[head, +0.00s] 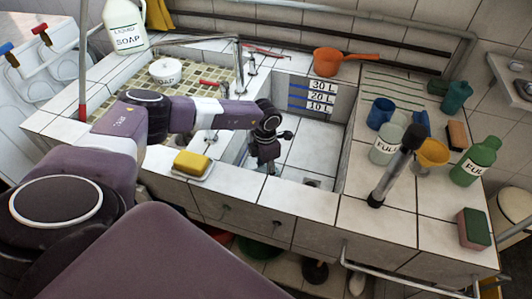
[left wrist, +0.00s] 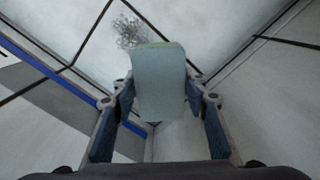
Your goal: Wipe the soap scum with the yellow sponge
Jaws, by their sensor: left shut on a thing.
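My left gripper (head: 268,166) reaches down into the tiled sink basin (head: 315,150). In the left wrist view the left gripper (left wrist: 158,118) is shut on a pale blue-grey block (left wrist: 160,80) with a thin greenish far edge; it does not look yellow here. A grey speckled patch (left wrist: 128,30), which looks like soap scum, lies on white tile just beyond the block. I cannot tell whether the block touches the tile. A yellow block with a white underside, like a sponge (head: 192,162), lies on the front rim, left of the gripper. My right gripper is not in view.
An orange dipper (head: 328,62) stands on the back rim.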

